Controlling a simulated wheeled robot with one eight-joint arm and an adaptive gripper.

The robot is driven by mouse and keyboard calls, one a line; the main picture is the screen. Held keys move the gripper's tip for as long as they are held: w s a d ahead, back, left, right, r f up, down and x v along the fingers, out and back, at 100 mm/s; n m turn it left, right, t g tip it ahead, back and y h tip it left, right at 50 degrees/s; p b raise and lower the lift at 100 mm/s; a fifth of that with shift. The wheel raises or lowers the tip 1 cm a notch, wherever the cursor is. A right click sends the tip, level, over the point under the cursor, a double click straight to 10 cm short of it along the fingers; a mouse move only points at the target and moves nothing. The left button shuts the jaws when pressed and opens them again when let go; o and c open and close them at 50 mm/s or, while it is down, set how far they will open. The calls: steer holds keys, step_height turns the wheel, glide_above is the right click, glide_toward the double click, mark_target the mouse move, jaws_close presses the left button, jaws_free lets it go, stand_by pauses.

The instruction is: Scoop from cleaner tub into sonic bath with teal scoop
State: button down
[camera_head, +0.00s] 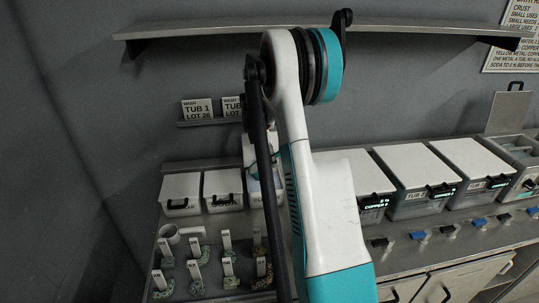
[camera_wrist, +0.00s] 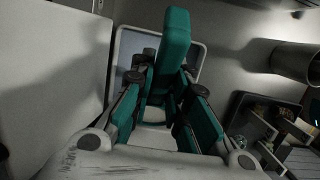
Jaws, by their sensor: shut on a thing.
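In the wrist view my gripper (camera_wrist: 158,88) has its teal-padded fingers closed around the teal scoop (camera_wrist: 173,42). The scoop stands out past the fingertips, and its far end is hard to make out. Behind it is a pale-rimmed container (camera_wrist: 204,50), perhaps the cleaner tub; its contents are hidden by the scoop and fingers. White-lidded boxes stand at the left, one marked SODA (camera_head: 222,190). At the far right is an open-topped metal unit (camera_head: 518,150), possibly the sonic bath.
Several closed white-lidded tubs (camera_head: 416,170) line the right counter. A shelf (camera_head: 200,27) runs above. A large white panel (camera_wrist: 50,60) fills the wrist view's left.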

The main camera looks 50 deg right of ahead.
steer(key=w+a+b+x, duration=0.1)
steer(key=b+x, duration=0.1)
steer(key=x, duration=0.5)
steer(key=shift+s+d+p+v, duration=0.15)
steer(key=shift+p+v, duration=0.75)
steer(key=shift+v, duration=0.25)
steer(key=shift+s+d+p+v, duration=0.15)
steer(key=shift+p+v, duration=0.8)
steer(key=shift+v, duration=0.15)
steer(key=shift+s+d+p+v, duration=0.15)
steer(key=shift+p+v, duration=0.75)
steer(key=shift+v, duration=0.25)
steer(key=shift+s+d+r+t+y, duration=0.5)
steer(key=shift+s+d+r+y, duration=0.15)
steer(key=shift+d, duration=0.2)
steer(key=shift+s+d+r+t+y+p, duration=0.15)
steer(key=shift+s+d+r+t+y, duration=0.3)
steer(key=shift+s+d+r+y, duration=0.15)
steer(key=shift+s+d+r+t+y+p, duration=0.15)
steer(key=shift+s+d+r+t+y, duration=0.35)
steer(key=shift+d+y, duration=0.2)
